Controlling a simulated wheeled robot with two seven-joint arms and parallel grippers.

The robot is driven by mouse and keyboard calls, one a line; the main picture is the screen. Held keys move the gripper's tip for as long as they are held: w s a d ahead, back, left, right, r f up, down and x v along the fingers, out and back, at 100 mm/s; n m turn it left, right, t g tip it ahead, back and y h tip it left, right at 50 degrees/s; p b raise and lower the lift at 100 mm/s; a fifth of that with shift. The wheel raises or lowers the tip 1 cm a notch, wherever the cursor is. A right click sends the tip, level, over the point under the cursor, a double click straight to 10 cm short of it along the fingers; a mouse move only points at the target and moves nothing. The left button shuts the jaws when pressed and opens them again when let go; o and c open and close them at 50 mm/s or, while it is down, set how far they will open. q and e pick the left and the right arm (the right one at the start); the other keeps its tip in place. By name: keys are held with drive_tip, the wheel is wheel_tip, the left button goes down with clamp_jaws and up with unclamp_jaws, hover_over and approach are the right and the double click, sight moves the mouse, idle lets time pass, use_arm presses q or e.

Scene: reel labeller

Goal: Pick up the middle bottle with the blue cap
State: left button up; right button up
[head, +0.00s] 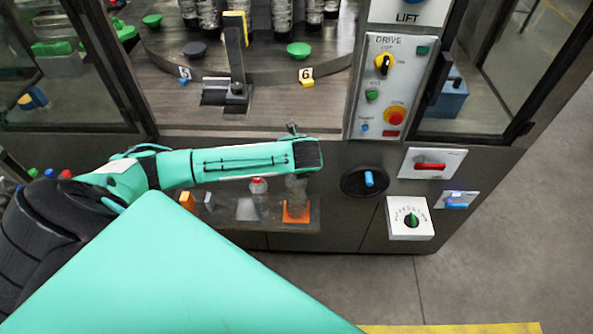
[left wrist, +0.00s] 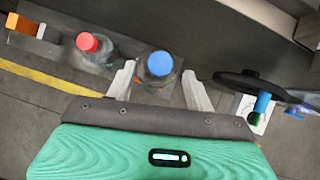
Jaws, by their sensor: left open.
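In the left wrist view the bottle with the blue cap (left wrist: 159,65) is seen from above, its clear body below the cap. My left gripper (left wrist: 160,72) is open, with one pale finger on each side of this bottle. A gap shows between each finger and the cap; finger depth along the bottle is hard to tell. In the head view my left arm reaches over the shelf, and its end hides the gripper and the cap; a clear bottle body (head: 297,188) shows just below. A red-capped bottle (left wrist: 88,44) stands to the left, also in the head view (head: 258,187). My right gripper is in neither view.
The shelf (head: 285,227) runs along the machine front, with an orange block (head: 295,213) on it. A black disc with a blue handle (head: 368,179) is right of the arm's end, close by in the wrist view (left wrist: 262,103). More coloured caps (head: 49,173) show at far left.

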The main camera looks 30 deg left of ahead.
sight(297, 190)
use_arm(q)
drive_tip(key=shift+p+x, duration=1.05)
drive_tip(key=shift+x, duration=1.9)
drive_tip(key=shift+a, duration=0.15)
clamp_jaws()
